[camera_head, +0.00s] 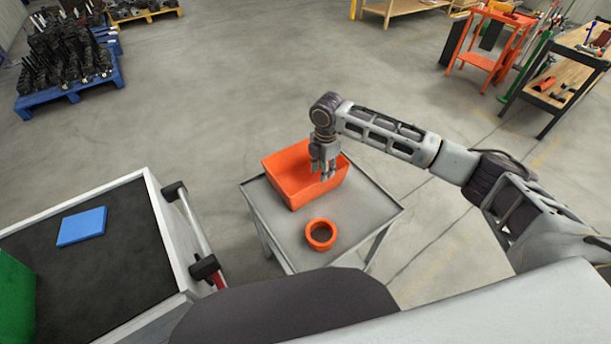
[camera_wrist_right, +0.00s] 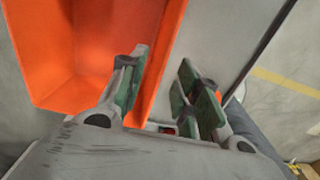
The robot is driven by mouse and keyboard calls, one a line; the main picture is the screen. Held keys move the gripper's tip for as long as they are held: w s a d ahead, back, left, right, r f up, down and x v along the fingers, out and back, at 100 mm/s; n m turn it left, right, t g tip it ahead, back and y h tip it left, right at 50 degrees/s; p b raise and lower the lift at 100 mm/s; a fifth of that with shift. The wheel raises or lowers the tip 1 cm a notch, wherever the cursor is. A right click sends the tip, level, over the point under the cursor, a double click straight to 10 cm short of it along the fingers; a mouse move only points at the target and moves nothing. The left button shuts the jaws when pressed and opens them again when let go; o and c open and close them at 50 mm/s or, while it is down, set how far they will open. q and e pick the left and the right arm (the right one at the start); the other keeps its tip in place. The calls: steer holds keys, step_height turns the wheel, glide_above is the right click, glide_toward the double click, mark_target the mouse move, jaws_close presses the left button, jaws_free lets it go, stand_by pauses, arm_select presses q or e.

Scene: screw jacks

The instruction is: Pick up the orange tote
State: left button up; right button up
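The orange tote (camera_head: 288,175) sits upright on a small grey table (camera_head: 280,234) in the head view and looks empty. My right gripper (camera_head: 325,174) points down at the tote's right part. In the right wrist view the tote (camera_wrist_right: 75,95) fills the upper left. There my right gripper (camera_wrist_right: 165,90) is open, with one finger on the tote's inner side and the other fingers outside, so the rim lies between them. A gap shows beside the outer fingers. My left gripper is not in view.
An orange ring-shaped container (camera_head: 320,234) stands on the same table, in front of the tote. A dark-topped cart (camera_head: 100,262) with a blue block (camera_head: 82,226) stands at left. A blue pallet (camera_head: 70,86), an orange trolley (camera_head: 478,60) and a workbench (camera_head: 560,85) stand farther off. Floor between is clear.

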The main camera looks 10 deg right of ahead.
steer(key=shift+f, duration=0.15)
steer(key=shift+s+f, duration=0.15)
steer(key=shift+f, duration=0.5)
step_height(320, 180, down, 2)
steer(key=shift+s+a, duration=0.1)
steer(key=shift+a, duration=0.05)
steer(key=shift+f, duration=0.75)
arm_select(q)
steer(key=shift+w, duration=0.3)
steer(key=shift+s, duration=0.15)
